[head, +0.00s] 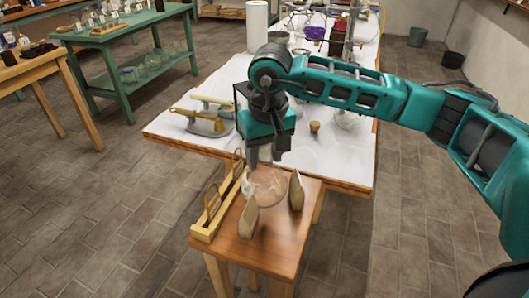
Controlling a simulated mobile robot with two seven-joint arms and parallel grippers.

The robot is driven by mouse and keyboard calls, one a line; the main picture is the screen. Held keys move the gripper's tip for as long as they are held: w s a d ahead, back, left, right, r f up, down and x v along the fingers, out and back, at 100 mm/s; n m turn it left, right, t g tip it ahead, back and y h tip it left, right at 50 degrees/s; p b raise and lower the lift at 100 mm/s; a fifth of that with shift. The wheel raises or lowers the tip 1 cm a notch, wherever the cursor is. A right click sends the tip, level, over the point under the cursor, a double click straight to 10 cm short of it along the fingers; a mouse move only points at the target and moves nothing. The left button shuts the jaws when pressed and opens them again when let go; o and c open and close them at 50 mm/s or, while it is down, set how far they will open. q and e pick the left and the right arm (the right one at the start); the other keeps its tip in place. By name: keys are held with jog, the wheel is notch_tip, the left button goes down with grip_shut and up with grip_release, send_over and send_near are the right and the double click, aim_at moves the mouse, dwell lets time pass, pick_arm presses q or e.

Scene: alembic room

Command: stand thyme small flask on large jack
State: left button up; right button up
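My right gripper (267,154) points down over a small wooden side table (238,249). A clear, round glass vessel (268,186) is right below its fingertips on that table; it may be the thyme small flask, but no label can be read. The gripper hides the vessel's top, so I cannot tell whether the fingers hold it. I cannot make out the large jack for certain; lab stands and glassware crowd the far end of the white-topped table (335,165). My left gripper is not in view.
Wooden uprights (249,218) and (296,191) stand close to the vessel, with a wooden rack (216,208) at its left. A green bench (130,55) stands left; the floor between is clear.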

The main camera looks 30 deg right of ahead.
jog(key=shift+o, duration=1)
